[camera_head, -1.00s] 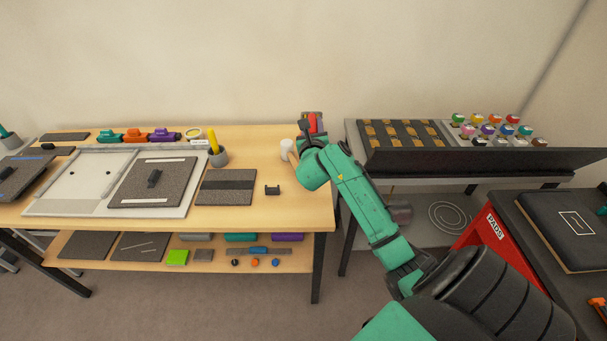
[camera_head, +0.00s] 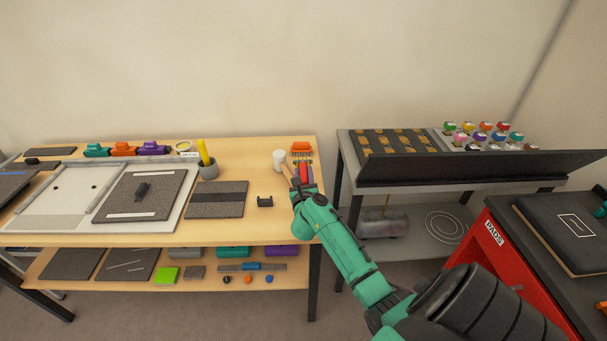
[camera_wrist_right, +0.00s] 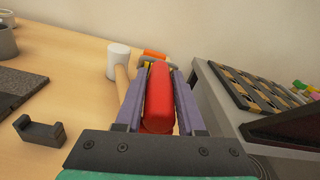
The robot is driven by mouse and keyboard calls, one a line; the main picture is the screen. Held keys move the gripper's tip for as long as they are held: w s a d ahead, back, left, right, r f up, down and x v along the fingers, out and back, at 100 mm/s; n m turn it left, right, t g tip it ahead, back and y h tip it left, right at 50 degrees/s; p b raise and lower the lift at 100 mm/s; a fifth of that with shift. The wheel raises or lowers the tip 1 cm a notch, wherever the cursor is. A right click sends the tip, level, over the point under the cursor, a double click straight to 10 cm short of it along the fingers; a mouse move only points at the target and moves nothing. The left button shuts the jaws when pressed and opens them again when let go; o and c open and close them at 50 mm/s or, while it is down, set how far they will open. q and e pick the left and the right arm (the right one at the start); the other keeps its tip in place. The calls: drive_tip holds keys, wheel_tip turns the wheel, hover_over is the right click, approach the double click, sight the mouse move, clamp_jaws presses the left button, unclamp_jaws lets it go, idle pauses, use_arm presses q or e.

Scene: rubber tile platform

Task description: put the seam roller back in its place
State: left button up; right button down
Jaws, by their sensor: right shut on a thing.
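My right gripper (camera_head: 303,178) is shut on a red-handled tool (camera_wrist_right: 158,95), which I take to be the seam roller. The red handle lies lengthwise between the two purple-grey fingers in the right wrist view, pointing away from me. Its far end is hard to make out. The gripper is over the right end of the wooden bench (camera_head: 240,228). A small black cradle (camera_head: 265,201) with two upright ends stands empty on the bench, left of the gripper; it also shows in the right wrist view (camera_wrist_right: 40,132). My left gripper is not in view.
A white-headed mallet (camera_head: 279,159) lies just left of the gripper. An orange brush-like thing (camera_head: 302,147) is behind it. A grey mat (camera_head: 216,198) and a cup with a yellow tool (camera_head: 208,169) are farther left. A gap separates the bench from the grey rack table (camera_head: 345,160).

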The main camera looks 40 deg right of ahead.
drive_tip(key=shift+f, duration=0.15)
drive_tip(key=c, duration=0.5)
unclamp_jaws()
drive_tip(key=shift+r, duration=0.4)
drive_tip(key=v, duration=1.2)
